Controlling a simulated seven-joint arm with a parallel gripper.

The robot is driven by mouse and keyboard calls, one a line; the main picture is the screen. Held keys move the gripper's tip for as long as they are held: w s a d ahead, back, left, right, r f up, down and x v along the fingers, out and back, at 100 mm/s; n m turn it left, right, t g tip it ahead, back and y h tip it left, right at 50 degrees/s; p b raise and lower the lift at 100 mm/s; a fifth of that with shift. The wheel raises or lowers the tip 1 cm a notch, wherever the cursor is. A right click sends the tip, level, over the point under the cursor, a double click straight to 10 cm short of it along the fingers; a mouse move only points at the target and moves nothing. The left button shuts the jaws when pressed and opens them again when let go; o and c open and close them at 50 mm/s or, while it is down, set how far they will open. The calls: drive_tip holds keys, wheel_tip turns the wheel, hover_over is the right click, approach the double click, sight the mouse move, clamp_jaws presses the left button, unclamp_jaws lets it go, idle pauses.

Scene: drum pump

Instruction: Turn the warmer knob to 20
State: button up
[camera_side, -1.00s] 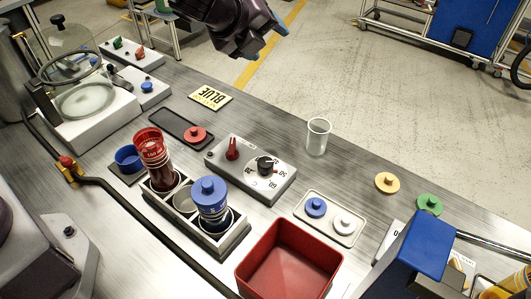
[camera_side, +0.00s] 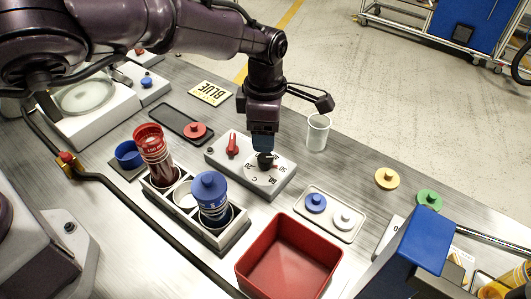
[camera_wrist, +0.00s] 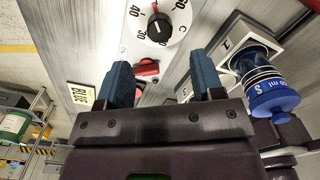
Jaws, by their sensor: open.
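The warmer (camera_side: 225,160) is a grey box with a red lever switch (camera_side: 232,145) and a black knob (camera_side: 266,160) on a white dial. In the wrist view the knob (camera_wrist: 160,27) is near the top, with printed numbers around it. I cannot firmly tell which number it points to. My gripper (camera_side: 264,150) points down over the knob in the side view and partly hides it. In the wrist view my gripper (camera_wrist: 163,80) has its two blue fingers apart, with nothing between them. Whether the fingertips touch the knob is unclear.
A bottle rack (camera_side: 236,238) with a red-topped tube and a blue-capped bottle stands in front of the warmer. A glass beaker (camera_side: 318,132) stands behind right. A lid tray (camera_side: 347,232) and red bin (camera_side: 250,262) are at right front. A red lid (camera_side: 195,131) lies left.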

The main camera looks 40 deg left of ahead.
sight(265, 157)
wheel_tip(265, 157, down, 8)
drive_tip(key=shift+r, duration=0.25)
drive_tip(key=c, duration=0.9)
